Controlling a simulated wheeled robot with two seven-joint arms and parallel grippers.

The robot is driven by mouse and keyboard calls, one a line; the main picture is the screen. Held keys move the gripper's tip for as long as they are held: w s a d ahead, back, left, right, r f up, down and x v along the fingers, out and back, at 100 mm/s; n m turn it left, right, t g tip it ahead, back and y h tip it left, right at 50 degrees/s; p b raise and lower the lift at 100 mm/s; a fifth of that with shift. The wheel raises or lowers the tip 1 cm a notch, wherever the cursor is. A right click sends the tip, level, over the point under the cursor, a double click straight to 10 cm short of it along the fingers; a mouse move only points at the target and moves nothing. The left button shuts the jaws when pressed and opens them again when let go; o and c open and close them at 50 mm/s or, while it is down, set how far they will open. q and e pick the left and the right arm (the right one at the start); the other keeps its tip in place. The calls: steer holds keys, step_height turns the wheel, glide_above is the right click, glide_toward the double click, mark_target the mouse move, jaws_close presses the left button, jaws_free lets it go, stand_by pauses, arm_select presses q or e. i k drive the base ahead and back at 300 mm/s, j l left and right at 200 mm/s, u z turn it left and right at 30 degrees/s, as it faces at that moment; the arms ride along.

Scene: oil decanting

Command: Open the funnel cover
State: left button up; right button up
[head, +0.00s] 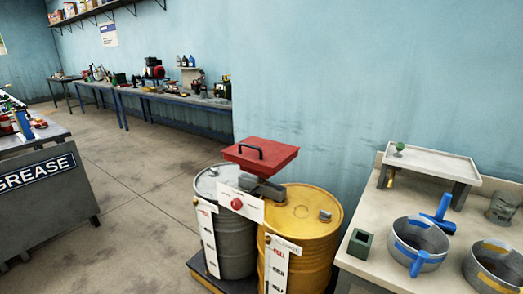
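The funnel cover appears as a red square lid (278,158) with a black bar handle (250,146) on its upper side. It sits level above two drums, over a dark grey part (262,188) that is mostly hidden beneath it; I see no opening. The grey drum (236,250) stands on the left and the yellow drum (318,240) on the right. A white plate with a red round knob (237,203) is in front, below the lid. Neither of my grippers is in view.
At right, a pale bench (375,245) holds a blue-marked pot (402,243), a yellow-marked pot (480,270), a small dark green square box (360,243) and a raised shelf (430,160). A GREASE-labelled cabinet (50,205) stands at left. Open floor (140,185) lies between.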

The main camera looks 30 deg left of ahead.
mark_target(267, 153)
steer(key=i+j, duration=0.15)
steer(key=j, duration=0.25)
steer(key=i+j, duration=0.15)
steer(key=j, duration=0.25)
steer(key=i+j, duration=0.15)
steer(key=j, duration=0.25)
steer(key=i+j, duration=0.15)
steer(key=j, duration=0.25)
steer(key=i+j, duration=0.15)
steer(key=j, duration=0.3)
steer(key=i+j, duration=0.15)
steer(key=j, duration=0.25)
steer(key=i+j, duration=0.1)
steer(key=j, duration=0.3)
steer(key=i+j, duration=0.15)
steer(key=j, duration=0.25)
